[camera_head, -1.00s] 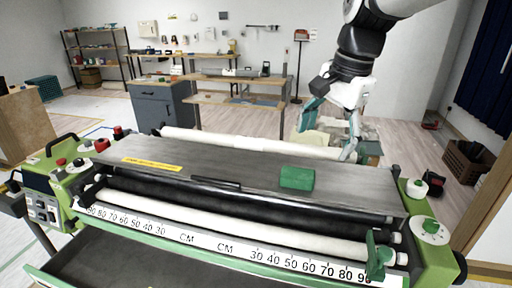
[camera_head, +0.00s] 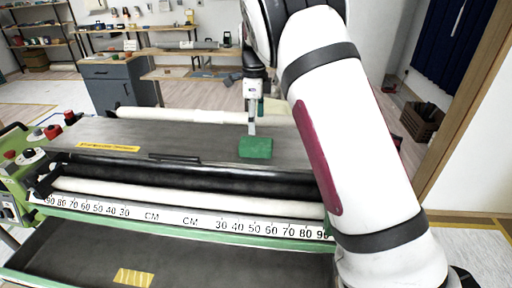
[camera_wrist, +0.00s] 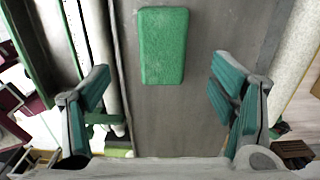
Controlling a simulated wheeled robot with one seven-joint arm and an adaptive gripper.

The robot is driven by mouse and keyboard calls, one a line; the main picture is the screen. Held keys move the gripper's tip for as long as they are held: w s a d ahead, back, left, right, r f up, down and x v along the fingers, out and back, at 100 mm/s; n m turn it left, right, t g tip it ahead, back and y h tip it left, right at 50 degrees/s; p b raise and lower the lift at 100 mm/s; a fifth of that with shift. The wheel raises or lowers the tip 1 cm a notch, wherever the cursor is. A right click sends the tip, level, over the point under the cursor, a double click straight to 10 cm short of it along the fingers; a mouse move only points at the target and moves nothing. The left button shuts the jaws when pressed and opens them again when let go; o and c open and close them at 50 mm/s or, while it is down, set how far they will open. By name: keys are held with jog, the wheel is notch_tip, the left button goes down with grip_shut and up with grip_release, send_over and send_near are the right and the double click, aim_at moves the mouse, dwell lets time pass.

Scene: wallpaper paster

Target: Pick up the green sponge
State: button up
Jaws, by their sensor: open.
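The green sponge (camera_head: 256,147) is a small flat block lying on the grey top plate of the wallpaper paster (camera_head: 205,138). My gripper (camera_head: 252,128) is just behind the sponge in the head view, pointing down. In the wrist view the sponge (camera_wrist: 163,45) shows at top centre, ahead of the line between my gripper's two teal-padded fingers (camera_wrist: 164,95). The fingers are wide apart with nothing between them. I cannot tell the exact height of the fingertips above the plate.
A white roller (camera_head: 185,114) runs along the plate's back edge. A dark roller and a white front roller (camera_head: 170,198) lie in front, above the printed scale. Red knobs (camera_head: 52,131) stand at the left end.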

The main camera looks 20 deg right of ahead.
aim_at(256, 142)
notch_tip(256, 142, down, 4)
jog(key=shift+f, duration=0.25)
jog(key=shift+w+d+f+p, duration=0.1)
jog(key=shift+f+p, duration=0.15)
jog(key=shift+f, duration=0.65)
jog(key=shift+s+d+f+p, duration=0.1)
jog(key=shift+f+p, duration=0.2)
jog(key=shift+f, duration=0.55)
jog(key=shift+w+d+f+p, duration=0.1)
jog(key=shift+f+p, duration=0.15)
jog(key=shift+f, duration=0.65)
jog(key=shift+c, duration=0.3)
jog(key=c, duration=1.1)
